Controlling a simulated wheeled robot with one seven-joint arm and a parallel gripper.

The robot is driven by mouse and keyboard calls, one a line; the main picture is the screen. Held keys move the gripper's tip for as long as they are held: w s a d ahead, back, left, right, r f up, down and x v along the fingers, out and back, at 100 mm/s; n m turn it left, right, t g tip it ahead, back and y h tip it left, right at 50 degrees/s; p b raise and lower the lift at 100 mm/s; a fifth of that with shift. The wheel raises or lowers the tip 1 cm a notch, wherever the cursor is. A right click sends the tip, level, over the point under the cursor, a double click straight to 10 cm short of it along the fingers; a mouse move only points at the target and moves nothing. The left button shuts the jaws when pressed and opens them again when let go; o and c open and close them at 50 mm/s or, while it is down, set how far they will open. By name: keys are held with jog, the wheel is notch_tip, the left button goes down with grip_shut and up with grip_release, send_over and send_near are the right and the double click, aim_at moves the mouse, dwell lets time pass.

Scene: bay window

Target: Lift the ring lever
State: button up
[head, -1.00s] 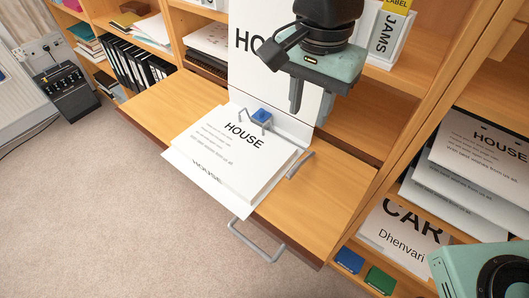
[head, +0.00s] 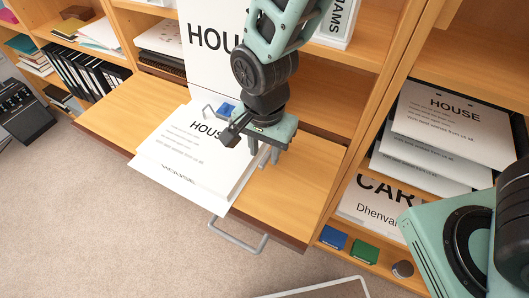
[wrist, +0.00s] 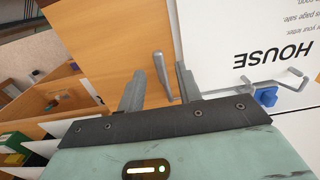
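An open white binder lies on the wooden desk leaf, its cover (head: 203,22) standing upright behind a stack of HOUSE pages (head: 190,140). A blue block (wrist: 266,96) with a grey wire arch sits at the pages' edge; it also shows in the head view (head: 226,108). A grey bar-shaped lever (wrist: 161,75) sticks up beside the pages. My gripper (head: 265,160) is low over the pages' right edge. It is open, and in the wrist view the lever appears between its two fingers. I cannot tell whether either finger touches it. In the head view my gripper hides the lever.
A grey handle (head: 237,237) juts from the front edge of the leaf. The leaf (head: 308,180) is bare right of the pages. Shelves with black files (head: 82,75) stand behind. Blue (head: 333,237) and green (head: 364,250) boxes sit on the low shelf at right.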

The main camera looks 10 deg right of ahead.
jog(key=shift+f, duration=1.05)
grip_shut()
jog(key=shift+r, duration=0.1)
jog(key=shift+w+d+r+g+y+p, duration=0.45)
jog(key=shift+w+r+g+y, duration=0.2)
jog(key=shift+r+g, duration=0.2)
jog(key=shift+w+d+r+g+y+p, duration=0.35)
jog(key=shift+w+d+r+g+y, duration=0.15)
jog(key=shift+r+g+y, duration=0.3)
jog(key=shift+f, duration=0.1)
